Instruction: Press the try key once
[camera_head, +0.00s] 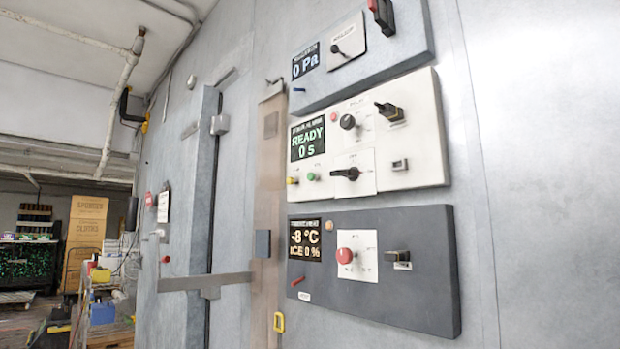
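No control carries a readable "try" label, so I cannot tell which is the try key. The white middle panel (430,150) has a display (308,138) reading READY and 0 s. Below the display are a yellow button (293,181) and a green button (312,176). To their right are a black selector (346,174) and a small switch (400,164). Neither of my grippers is in view.
The dark lower panel (425,290) has a display (305,241) reading -8 °C and ICE 0 %, plus a red knob (344,255). The grey upper panel (415,35) reads 0 Pa. Left are a metal door (180,220) with a bar, cardboard boxes (84,235) and a cart.

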